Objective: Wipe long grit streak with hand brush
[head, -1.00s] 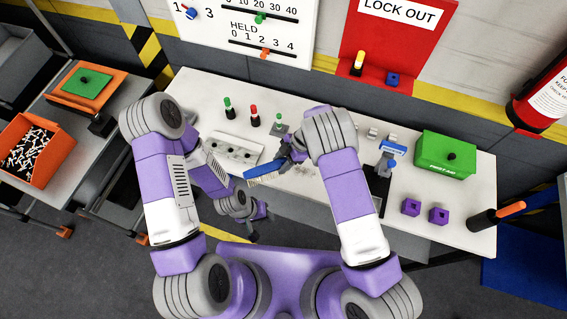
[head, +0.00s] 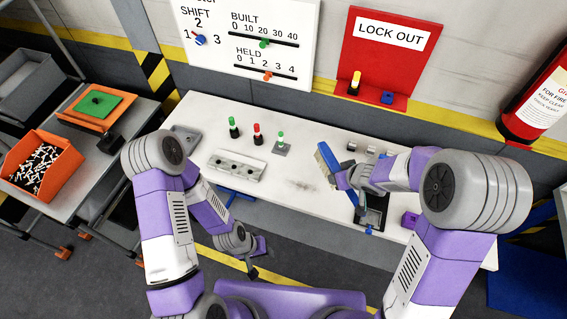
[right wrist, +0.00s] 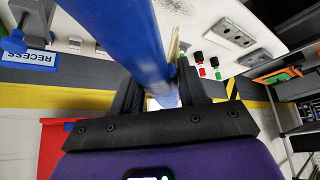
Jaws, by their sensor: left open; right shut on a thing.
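The hand brush (head: 327,158) has a blue body and pale bristles. My right gripper (head: 343,178) is shut on it and holds it tilted over the right-hand part of the white bench. In the right wrist view the blue brush body (right wrist: 140,38) passes between the two dark fingers, with a pale bristle edge beside it. The grit streak (head: 303,185) is a faint grey smear on the bench top, left of the brush; the two look apart. My left gripper (head: 257,258) is open and empty, low in front of the bench's front edge.
A grey block with holes (head: 237,165) and several coloured pegs (head: 257,133) stand left of the streak. A dark tray (head: 373,212) and a purple block (head: 409,220) lie to the right. My right arm hides the bench's right end.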

